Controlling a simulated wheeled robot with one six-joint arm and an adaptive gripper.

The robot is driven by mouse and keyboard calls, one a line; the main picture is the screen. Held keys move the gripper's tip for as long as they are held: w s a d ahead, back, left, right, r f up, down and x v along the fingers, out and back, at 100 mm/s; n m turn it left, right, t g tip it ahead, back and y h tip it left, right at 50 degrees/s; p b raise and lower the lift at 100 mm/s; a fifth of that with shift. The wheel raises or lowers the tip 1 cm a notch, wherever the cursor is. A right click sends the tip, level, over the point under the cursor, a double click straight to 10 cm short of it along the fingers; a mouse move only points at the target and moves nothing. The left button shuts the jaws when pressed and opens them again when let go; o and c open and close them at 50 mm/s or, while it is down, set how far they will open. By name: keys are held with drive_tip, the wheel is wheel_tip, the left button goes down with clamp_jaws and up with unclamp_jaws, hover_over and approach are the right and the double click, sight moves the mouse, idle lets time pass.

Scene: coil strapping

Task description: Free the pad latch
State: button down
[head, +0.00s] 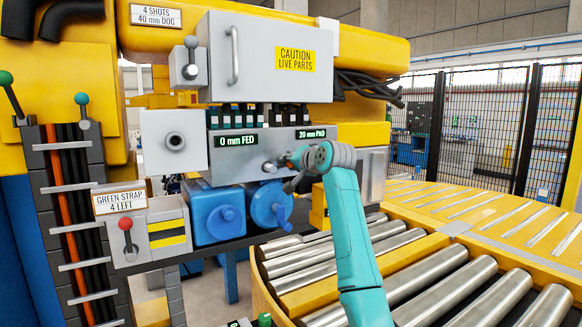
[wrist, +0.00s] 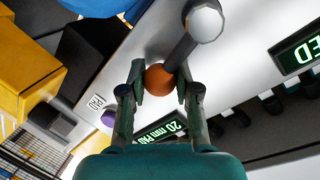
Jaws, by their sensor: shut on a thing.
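In the wrist view, an orange ball knob (wrist: 158,79) sits on a grey lever whose round hub (wrist: 204,20) is at the top. My gripper (wrist: 155,85) has its two fingers closed on either side of the knob. A small white PAD label (wrist: 96,102) is on the panel beside it. In the head view, my gripper (head: 284,170) is at the grey panel's right part, just below the 20 mm PAD display (head: 311,133). The knob is hidden there behind the gripper; a grey hub (head: 268,167) shows to its left.
The 0 mm FED display (head: 237,140) is left of the gripper. Blue motors (head: 217,213) stick out below the panel. A red-knobbed lever (head: 126,225) is at lower left, a grey-knobbed lever (head: 191,58) above. A roller conveyor (head: 440,270) is at lower right.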

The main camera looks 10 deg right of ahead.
sight(275, 147)
drive_tip(key=r+n, duration=0.1)
drive_tip(key=a+n+h, duration=0.1)
drive_tip(key=n, duration=0.1)
drive_tip(key=r+n+t, duration=0.1)
drive_tip(key=shift+s+a+r+n, duration=0.15)
drive_tip(key=shift+s+r+n, duration=0.05)
drive_tip(key=shift+r+n, duration=0.1)
drive_tip(key=n, duration=0.1)
drive_tip(key=a+r+n+h, duration=0.1)
drive_tip(key=shift+s+a+r+n+t, duration=0.1)
drive_tip(key=shift+s+a+n+t, duration=0.05)
drive_tip(key=shift+s+n+t, duration=0.2)
drive_tip(key=shift+a+r+n+t, duration=0.3)
drive_tip(key=shift+a+n, duration=0.25)
drive_tip(key=shift+n, duration=0.7)
drive_tip(key=shift+s+a, duration=0.1)
drive_tip(key=c, duration=0.8)
unclamp_jaws()
drive_tip(key=shift+s, duration=0.1)
drive_tip(key=s, duration=0.7)
drive_tip(key=s+d, duration=0.1)
drive_tip(key=s, duration=0.3)
drive_tip(key=shift+s+d+r, duration=0.1)
drive_tip(key=shift+s+r, duration=0.25)
